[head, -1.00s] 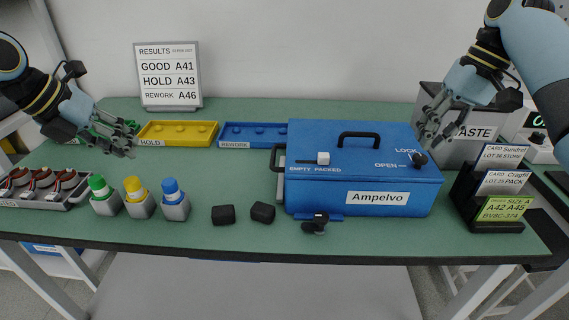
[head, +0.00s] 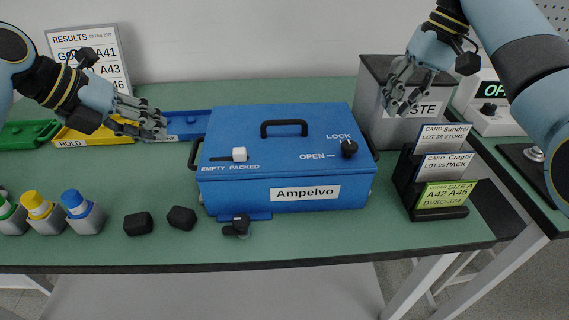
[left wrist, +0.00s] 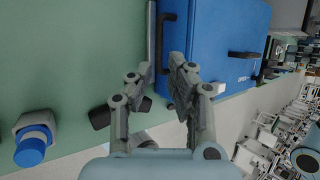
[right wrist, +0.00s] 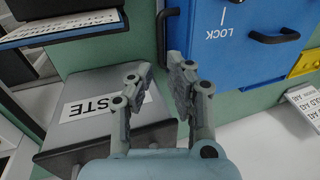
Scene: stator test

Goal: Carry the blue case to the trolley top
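The blue case (head: 235,190), labelled Ampelvo, sits shut-lidded on the green bench, with a black top handle (head: 291,124) and black side handles. My left gripper (head: 155,124) is open and empty, left of the case and above the bench. In the left wrist view the case (left wrist: 230,35) and its side handle (left wrist: 165,50) lie beyond the open fingers (left wrist: 160,72). My right gripper (head: 395,100) is open and empty in front of the waste bin, right of and above the case. The right wrist view shows the case (right wrist: 235,60) beyond the fingers (right wrist: 158,72). I cannot identify the trolley top.
The waste bin (head: 372,75) and a card rack (head: 440,212) stand right of the case. Two black blocks (head: 138,223) and a small black part (head: 238,226) lie near the front edge. Another green surface (head: 500,148) is at the right, with a display device.

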